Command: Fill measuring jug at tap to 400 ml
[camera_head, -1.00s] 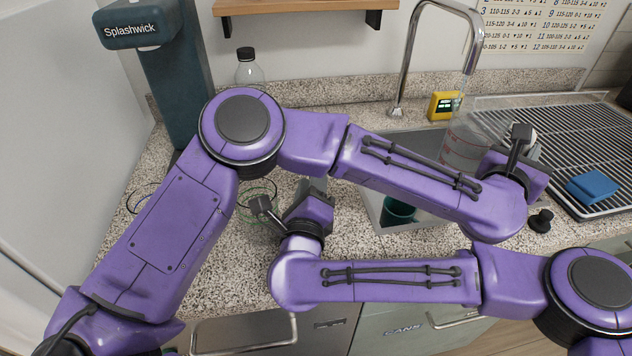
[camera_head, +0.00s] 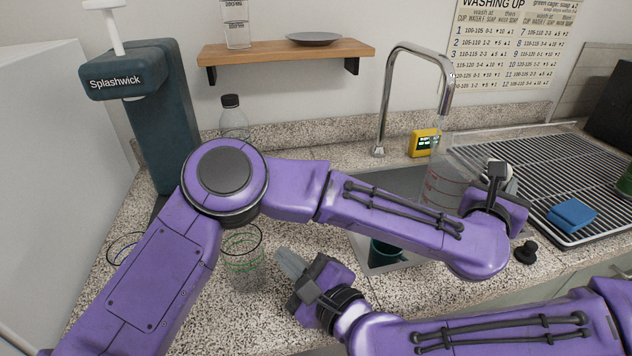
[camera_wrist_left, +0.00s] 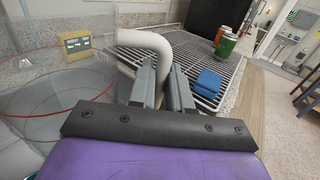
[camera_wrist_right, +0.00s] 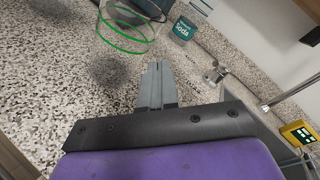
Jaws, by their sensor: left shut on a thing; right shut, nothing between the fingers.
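The clear measuring jug (camera_head: 447,188) with red marks is under the spout of the chrome tap (camera_head: 446,98), over the sink. A faint clear streak shows below the spout; whether water runs is unclear, and the level in the jug cannot be read. My left gripper (camera_head: 497,172) is shut on the jug's white handle (camera_wrist_left: 147,45); the jug wall (camera_wrist_left: 60,95) fills the left of the left wrist view. My right gripper (camera_head: 286,262) is shut and empty above the counter, right of a clear vessel with a green ring (camera_head: 243,262). Its shut fingers show in the right wrist view (camera_wrist_right: 157,68).
A teal cup (camera_head: 386,252) is in the sink (camera_head: 362,245). A yellow display box (camera_head: 424,143) stands behind the sink. A blue sponge (camera_head: 571,215) lies on the drying rack (camera_head: 540,165). A bottle (camera_head: 232,115) and the Splashwick dispenser (camera_head: 165,110) stand at left.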

